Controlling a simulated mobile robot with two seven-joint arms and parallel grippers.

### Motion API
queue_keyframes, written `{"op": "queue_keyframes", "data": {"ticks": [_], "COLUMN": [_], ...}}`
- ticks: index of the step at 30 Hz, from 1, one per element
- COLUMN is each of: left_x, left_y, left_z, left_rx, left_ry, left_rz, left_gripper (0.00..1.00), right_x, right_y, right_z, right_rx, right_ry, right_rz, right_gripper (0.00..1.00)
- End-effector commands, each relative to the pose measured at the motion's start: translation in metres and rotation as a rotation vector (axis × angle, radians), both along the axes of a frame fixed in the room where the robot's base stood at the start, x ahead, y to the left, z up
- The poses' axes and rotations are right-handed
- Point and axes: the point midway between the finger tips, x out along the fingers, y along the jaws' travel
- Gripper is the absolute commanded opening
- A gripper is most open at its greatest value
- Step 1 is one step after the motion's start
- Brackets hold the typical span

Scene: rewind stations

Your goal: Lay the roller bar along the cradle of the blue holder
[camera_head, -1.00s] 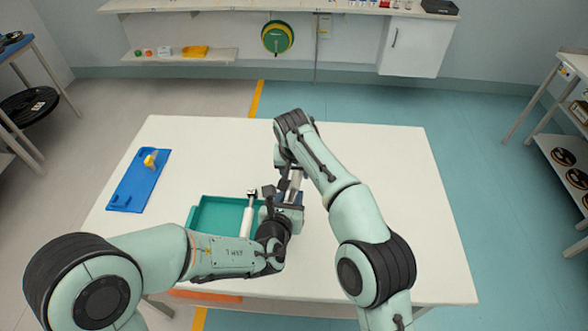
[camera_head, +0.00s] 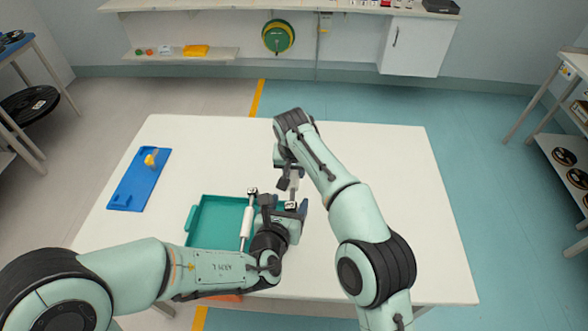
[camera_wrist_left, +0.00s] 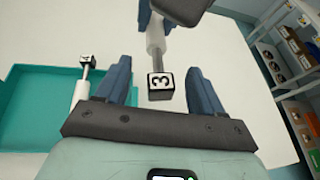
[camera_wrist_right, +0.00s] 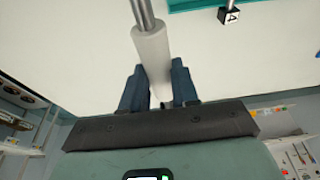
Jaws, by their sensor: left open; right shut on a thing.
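The roller bar (camera_head: 294,189) has a white sleeve, metal ends and an end cube marked 3 (camera_wrist_left: 160,86). My right gripper (camera_wrist_right: 160,88) is shut on its white sleeve and holds the bar above the table. My left gripper (camera_head: 287,204) is open around the cube end, with its fingers (camera_wrist_left: 160,88) apart on either side and not touching the cube. The blue holder (camera_head: 135,185) lies flat at the table's left, away from both grippers. It has a yellow piece (camera_head: 151,160) near its far end; its cradle is too small to make out.
A teal tray (camera_head: 190,226) stands at the front middle of the table, left of my grippers. Another white roller bar (camera_head: 246,222) with a cube end lies at its right side. The white table (camera_head: 390,170) is clear at the back and right.

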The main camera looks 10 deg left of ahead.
Motion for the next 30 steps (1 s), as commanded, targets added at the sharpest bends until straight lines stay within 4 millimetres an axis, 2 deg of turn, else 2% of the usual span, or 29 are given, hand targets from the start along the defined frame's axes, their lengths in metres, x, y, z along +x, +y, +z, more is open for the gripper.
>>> {"op": "queue_keyframes", "data": {"ticks": [3,6,11,14,16,20,21,26,29,30], "left_x": [-0.019,-0.029,-0.039,-0.046,-0.057,-0.094,-0.109,-0.179,-0.221,-0.237], "left_y": [0.001,0.002,0.004,0.007,0.01,0.015,0.016,0.016,0.017,0.014], "left_z": [0.009,0.013,0.005,-0.019,-0.045,-0.101,-0.117,-0.17,-0.206,-0.221], "left_rx": [-0.002,0.0,-0.002,-0.009,-0.013,-0.018,-0.018,-0.03,-0.196,-0.303], "left_ry": [-0.004,-0.002,0.037,0.129,0.23,0.47,0.55,0.874,1.096,1.183], "left_rz": [-0.003,-0.003,0.021,0.08,0.145,0.296,0.347,0.555,0.801,0.942], "left_gripper": [0.68,0.68,0.68,0.68,0.68,0.68,0.68,0.68,0.68,0.68], "right_x": [0.0,0.0,0.0,0.0,0.0,0.0,0.0,0.0,0.0,0.0], "right_y": [0.0,0.0,0.0,0.0,0.0,0.0,0.0,0.0,0.0,0.0], "right_z": [0.001,0.001,0.001,0.001,0.001,0.001,0.001,0.001,0.001,0.001], "right_rx": [0.001,0.001,0.0,0.0,0.0,0.0,0.0,0.0,0.0,0.0], "right_ry": [-0.002,-0.002,-0.002,-0.002,-0.002,-0.002,-0.002,-0.002,-0.002,-0.002], "right_rz": [-0.001,-0.001,-0.001,-0.001,-0.001,-0.001,-0.001,-0.001,-0.001,-0.001], "right_gripper": [0.0,0.0,0.0,0.0,0.0,0.0,0.0,0.0,0.0,0.0]}}
